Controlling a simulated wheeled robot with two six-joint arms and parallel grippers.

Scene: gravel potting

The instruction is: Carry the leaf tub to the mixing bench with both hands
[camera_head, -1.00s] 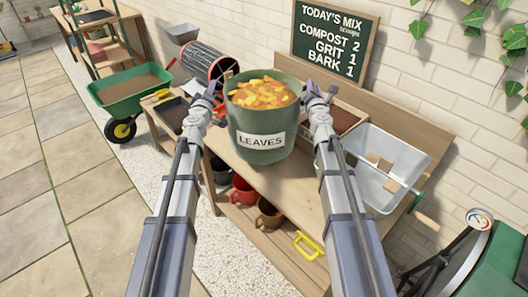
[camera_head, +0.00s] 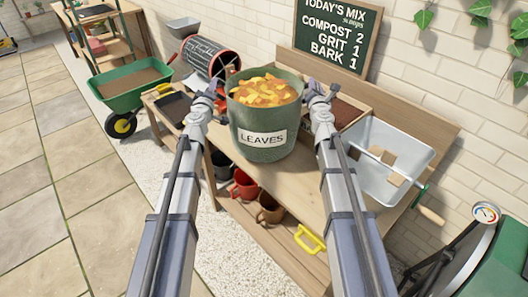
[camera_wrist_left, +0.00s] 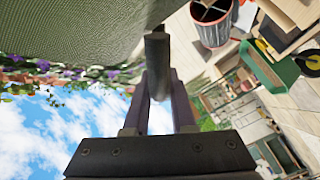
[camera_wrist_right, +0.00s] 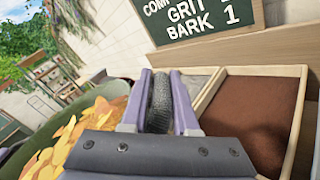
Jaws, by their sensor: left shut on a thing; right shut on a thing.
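The leaf tub (camera_head: 258,125) is a grey-green bucket with a "LEAVES" label, filled with yellow-orange leaves. It is upright between my two grippers, in front of me over the mixing bench (camera_head: 290,178). My left gripper (camera_head: 216,92) is shut on the tub's left side, and my right gripper (camera_head: 320,93) on its right side. In the right wrist view, the right fingers (camera_wrist_right: 160,100) close around a dark textured handle. In the left wrist view, the tub wall (camera_wrist_left: 80,30) fills the upper left. I cannot tell whether the tub's base touches the bench.
On the bench, a compartment tray of dark material (camera_wrist_right: 250,115) lies behind the tub. A grey metal basin (camera_head: 375,175) stands at the right. Pots (camera_head: 245,185) sit on the lower shelf. A chalkboard (camera_head: 335,35) leans at the back. A green wheelbarrow (camera_head: 130,85) stands left.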

